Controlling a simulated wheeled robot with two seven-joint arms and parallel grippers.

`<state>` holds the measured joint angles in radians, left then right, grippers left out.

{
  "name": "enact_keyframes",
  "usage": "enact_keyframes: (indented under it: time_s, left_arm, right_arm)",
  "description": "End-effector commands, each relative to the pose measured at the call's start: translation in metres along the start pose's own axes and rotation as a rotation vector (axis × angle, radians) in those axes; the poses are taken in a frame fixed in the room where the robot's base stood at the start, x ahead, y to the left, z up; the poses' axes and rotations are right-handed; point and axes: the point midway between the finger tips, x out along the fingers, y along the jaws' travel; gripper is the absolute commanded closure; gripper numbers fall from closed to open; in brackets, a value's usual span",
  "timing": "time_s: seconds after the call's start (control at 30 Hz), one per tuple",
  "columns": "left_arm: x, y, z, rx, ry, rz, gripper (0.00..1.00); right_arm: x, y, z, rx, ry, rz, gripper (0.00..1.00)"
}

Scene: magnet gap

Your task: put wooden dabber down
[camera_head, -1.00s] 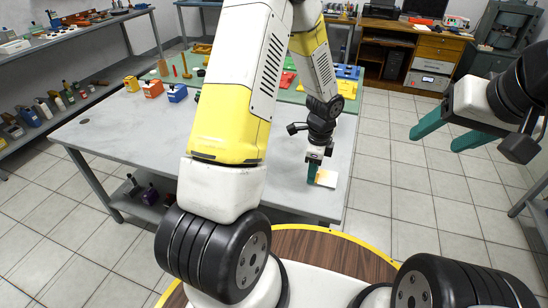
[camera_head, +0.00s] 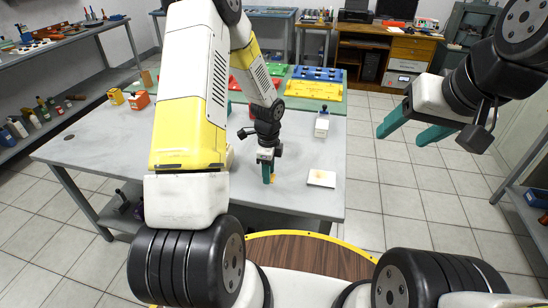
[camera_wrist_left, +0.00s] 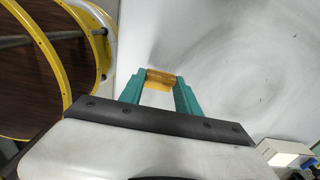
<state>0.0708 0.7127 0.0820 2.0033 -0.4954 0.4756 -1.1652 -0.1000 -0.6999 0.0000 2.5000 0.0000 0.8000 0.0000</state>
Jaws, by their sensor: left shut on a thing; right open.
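My left gripper (camera_head: 268,174) is low over the grey table (camera_head: 200,187) near its front edge. In the left wrist view its teal fingers (camera_wrist_left: 160,92) are shut on the wooden dabber (camera_wrist_left: 160,77), a short orange-brown piece lying across between the fingertips. In the head view only a small orange bit of the dabber (camera_head: 272,178) shows beside the fingers. I cannot tell whether it touches the tabletop. My right gripper (camera_head: 411,132) is open and empty, raised over the floor right of the table.
A flat white tile (camera_head: 321,178) lies right of my left gripper. A white box-like device (camera_head: 322,122) stands behind the tile. A yellow tray (camera_head: 314,89), blue tray (camera_head: 318,74) and orange block (camera_head: 139,100) are further back. Bare tabletop lies around the gripper.

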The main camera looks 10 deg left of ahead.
Motion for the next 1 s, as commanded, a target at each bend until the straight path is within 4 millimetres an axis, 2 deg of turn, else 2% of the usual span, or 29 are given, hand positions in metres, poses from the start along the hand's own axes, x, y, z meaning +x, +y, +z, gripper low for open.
enact_keyframes:
  time_s: [0.1, 0.33, 0.53, 0.9, 0.93, 1.0]
  left_arm:
    - [0.002, -0.015, 0.008, -0.001, 0.001, 0.000, 0.99]
    - [0.004, -0.028, 0.017, 0.000, 0.001, 0.001, 0.99]
    - [0.036, -0.026, 0.015, 0.001, 0.000, 0.003, 0.99]
    - [0.041, -0.026, 0.015, 0.001, 0.000, 0.001, 0.99]
    - [0.041, -0.026, 0.015, 0.000, 0.000, 0.001, 0.59]
    - [0.041, -0.026, 0.016, 0.000, 0.000, 0.001, 0.45]
  right_arm:
    - [0.000, 0.000, 0.000, 0.000, 0.000, 0.000, 0.39]
    - [0.000, 0.000, 0.000, 0.000, 0.000, 0.000, 0.39]
    - [0.000, 0.000, 0.000, 0.000, 0.000, 0.000, 0.39]
    - [0.000, 0.000, 0.000, 0.000, 0.000, 0.000, 0.39]
    - [0.000, 0.000, 0.000, 0.000, 0.000, 0.000, 0.39]
    - [0.000, 0.000, 0.000, 0.000, 0.000, 0.000, 0.39]
